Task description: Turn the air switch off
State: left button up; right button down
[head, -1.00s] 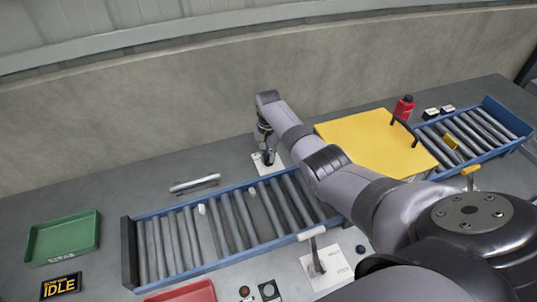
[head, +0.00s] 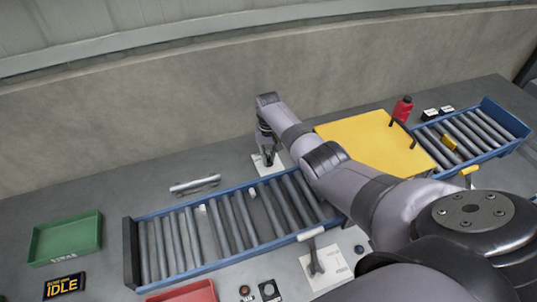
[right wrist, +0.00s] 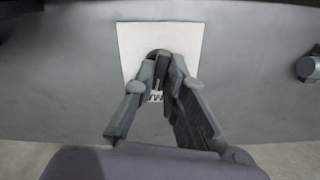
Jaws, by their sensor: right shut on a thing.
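The air switch appears to be the small dark knob on a white plate (head: 258,163) against the back of the table, behind the roller conveyor. My right gripper (head: 268,158) is down at this plate in the head view, with its arm reaching over the conveyor. In the right wrist view the fingers of my right gripper (right wrist: 160,68) converge on the dark knob at the middle of the white plate (right wrist: 135,40). They are shut on it and hide most of it. Lettering on the plate is partly covered, and I cannot read the switch position. My left gripper is not in view.
The blue-framed roller conveyor (head: 128,228) lies in front of the plate. A white-handled lever (head: 313,256) stands before it. A yellow box (head: 360,135) is close right of my arm. A green tray (head: 40,246) and an IDLE sign (head: 63,287) are at left.

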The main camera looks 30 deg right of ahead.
aim_at(269, 158)
jog(key=n, duration=0.5)
jog(key=shift+n, duration=0.3)
jog(key=n, duration=0.5)
jog(key=shift+n, duration=0.3)
jog(key=c, duration=1.6)
grip_release()
jog(key=shift+c, duration=0.2)
jog(key=shift+r, duration=0.1)
notch_tip(269, 158, up, 12)
